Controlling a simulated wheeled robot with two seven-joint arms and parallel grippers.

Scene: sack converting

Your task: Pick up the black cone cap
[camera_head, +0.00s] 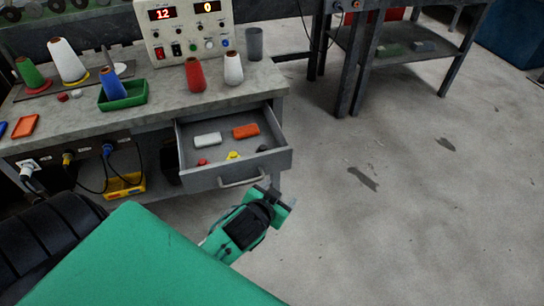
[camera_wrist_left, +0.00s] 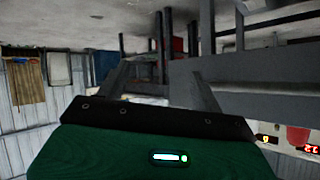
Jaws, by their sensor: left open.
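A small black cap (camera_head: 263,148), which looks like the black cone cap, lies at the right side of the open grey drawer (camera_head: 240,172). A red cap (camera_head: 202,162) and a yellow cap (camera_head: 233,155) lie to its left. My left gripper (camera_head: 278,193) is open just outside the drawer's front, to the right of its handle and nearer to me than the black cap. In the left wrist view its two spread fingers (camera_wrist_left: 161,88) have nothing between them, and no cap shows there. My right gripper is not in view.
A white block (camera_head: 207,139) and an orange block (camera_head: 245,131) lie towards the drawer's back. The bench (camera_head: 160,118) above carries thread cones, a green tray (camera_head: 123,96) and a control box (camera_head: 186,32). Open floor (camera_head: 400,220) lies to the right.

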